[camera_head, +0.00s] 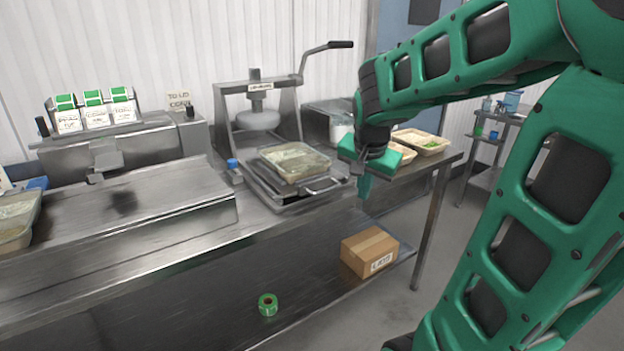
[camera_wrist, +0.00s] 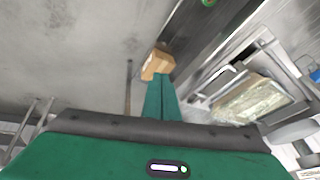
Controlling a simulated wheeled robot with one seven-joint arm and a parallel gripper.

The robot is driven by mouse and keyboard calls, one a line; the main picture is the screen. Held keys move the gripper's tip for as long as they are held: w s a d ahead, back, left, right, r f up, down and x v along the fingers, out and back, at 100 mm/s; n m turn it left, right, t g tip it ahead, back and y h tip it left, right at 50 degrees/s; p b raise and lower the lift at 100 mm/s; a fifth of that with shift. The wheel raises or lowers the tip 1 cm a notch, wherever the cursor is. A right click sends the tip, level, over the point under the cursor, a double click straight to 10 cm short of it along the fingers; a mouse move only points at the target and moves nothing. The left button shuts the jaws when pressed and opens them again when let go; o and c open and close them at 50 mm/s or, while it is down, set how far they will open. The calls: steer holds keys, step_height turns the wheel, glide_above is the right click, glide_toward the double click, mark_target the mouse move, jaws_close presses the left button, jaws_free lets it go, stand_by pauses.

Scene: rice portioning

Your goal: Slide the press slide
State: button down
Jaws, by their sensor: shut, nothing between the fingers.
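The press (camera_head: 262,112) stands on the steel bench, with a lever arm at its upper right and a round pressing head. Its metal slide (camera_head: 274,190) sticks out at the front, with a bar handle (camera_head: 322,187) on its near right edge. A clear tray (camera_head: 295,160) of pale food rests on the slide. My gripper (camera_head: 363,192) is shut and empty, fingers pointing down, to the right of the handle and apart from it. In the wrist view the shut fingers (camera_wrist: 161,82) lie left of the handle (camera_wrist: 214,83) and the tray (camera_wrist: 243,100).
Filled trays (camera_head: 422,141) sit on the bench right of the press, partly behind my gripper. A cardboard box (camera_head: 369,250) and a green tape roll (camera_head: 268,304) lie on the lower shelf. A label dispenser (camera_head: 95,112) stands at left. Floor is clear in front.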

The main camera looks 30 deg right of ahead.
steer(key=w+r+m+t+h, duration=0.1)
steer(key=w+r+m+t, duration=0.15)
steer(key=w, duration=0.85)
steer(key=shift+m, duration=0.25)
steer(key=x, duration=0.9)
steer(key=shift+w+f, duration=0.1)
steer(key=shift+w, duration=0.05)
